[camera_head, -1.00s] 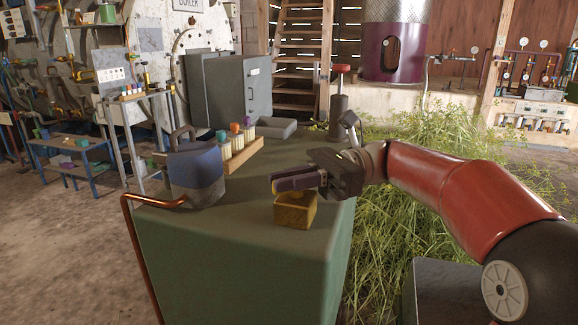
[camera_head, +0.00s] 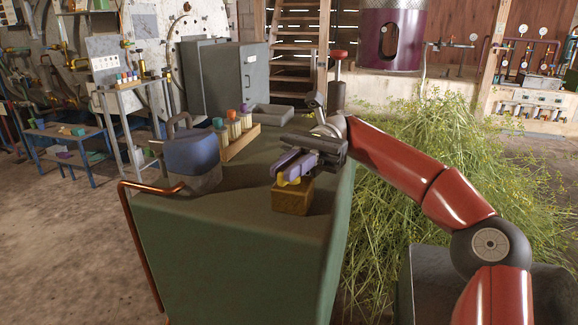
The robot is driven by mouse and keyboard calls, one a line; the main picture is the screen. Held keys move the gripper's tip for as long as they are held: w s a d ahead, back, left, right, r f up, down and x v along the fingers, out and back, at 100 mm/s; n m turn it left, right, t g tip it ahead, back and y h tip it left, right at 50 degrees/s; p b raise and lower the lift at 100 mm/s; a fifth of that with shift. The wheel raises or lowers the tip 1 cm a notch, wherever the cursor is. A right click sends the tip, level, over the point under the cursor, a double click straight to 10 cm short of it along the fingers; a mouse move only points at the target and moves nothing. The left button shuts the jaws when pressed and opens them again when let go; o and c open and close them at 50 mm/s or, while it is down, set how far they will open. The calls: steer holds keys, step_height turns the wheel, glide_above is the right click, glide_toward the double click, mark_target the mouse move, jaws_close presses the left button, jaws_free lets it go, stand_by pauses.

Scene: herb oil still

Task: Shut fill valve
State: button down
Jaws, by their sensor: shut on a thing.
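A small brass-brown block (camera_head: 292,198) stands near the front right of the green bench top. A yellow piece (camera_head: 287,181) sits on top of it; I take this to be the fill valve's handle. My gripper (camera_head: 292,167) comes from behind and right, its fingers pointing left and toward the camera. The purple-grey fingers are closed on the yellow piece just above the block and hide most of it. How far the handle is turned cannot be seen.
A blue-grey kettle-like can (camera_head: 192,155) stands left on the bench (camera_head: 235,245). Behind it are a wooden rack (camera_head: 240,143) of bottles and a grey tray (camera_head: 272,114). A red-topped post (camera_head: 338,68) stands at the back right. A copper rail (camera_head: 140,240) edges the left side.

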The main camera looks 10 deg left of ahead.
steer(key=shift+f+h, duration=0.15)
steer(key=shift+h, duration=0.15)
steer(key=c, duration=1.5)
jaws_free()
steer(key=shift+o, duration=0.2)
